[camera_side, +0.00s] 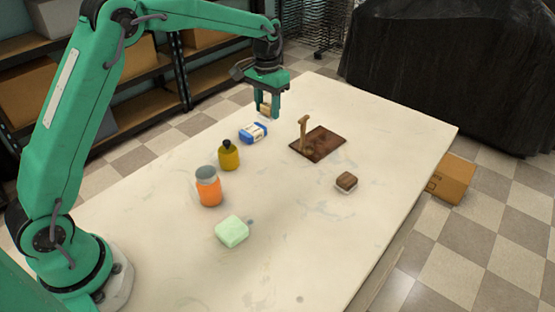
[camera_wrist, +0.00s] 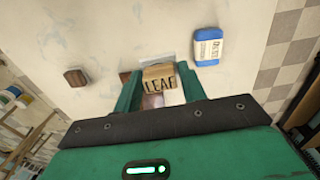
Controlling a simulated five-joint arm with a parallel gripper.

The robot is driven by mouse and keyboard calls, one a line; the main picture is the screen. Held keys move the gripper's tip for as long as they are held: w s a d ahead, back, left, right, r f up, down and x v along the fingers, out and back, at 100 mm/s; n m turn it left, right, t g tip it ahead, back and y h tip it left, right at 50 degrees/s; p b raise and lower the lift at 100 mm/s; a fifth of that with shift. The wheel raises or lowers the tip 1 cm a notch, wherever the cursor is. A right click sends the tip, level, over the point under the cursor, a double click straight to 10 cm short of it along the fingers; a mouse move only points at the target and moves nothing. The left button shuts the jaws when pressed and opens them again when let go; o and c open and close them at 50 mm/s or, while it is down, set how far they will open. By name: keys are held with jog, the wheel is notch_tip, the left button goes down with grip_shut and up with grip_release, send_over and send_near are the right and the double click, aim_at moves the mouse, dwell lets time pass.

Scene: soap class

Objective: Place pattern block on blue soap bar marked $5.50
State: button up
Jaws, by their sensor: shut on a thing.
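My gripper (camera_side: 267,108) is shut on the pattern block (camera_wrist: 159,79), a light wooden block with the dark word LEAF on the face toward the wrist camera. In the side view the block (camera_side: 265,109) shows as a small tan piece between the fingers, held above the far part of the table. The blue soap bar (camera_side: 253,132) with a white label band lies on the table below and slightly left of my gripper, apart from the block. In the wrist view the soap bar (camera_wrist: 208,46) is up and right of the block; its label print is too small to read surely.
A brown mat (camera_side: 328,152) with a wooden upright piece (camera_side: 304,132) lies to the right. A brown-topped block (camera_side: 346,182), an olive bottle (camera_side: 229,156), an orange jar (camera_side: 208,188) and a pale green soap (camera_side: 232,231) stand on the white table (camera_side: 310,240). The table's front right is clear.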

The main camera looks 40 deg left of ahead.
send_over(253, 129)
notch_tip(253, 129, down, 6)
jog(key=shift+s+f, duration=0.1)
jog(key=shift+f, duration=2.1)
jog(key=shift+f, duration=0.2)
jog(key=o, duration=1.1)
jog(key=shift+c, duration=0.2)
jog(key=shift+r, duration=0.15)
notch_tip(253, 129, up, 12)
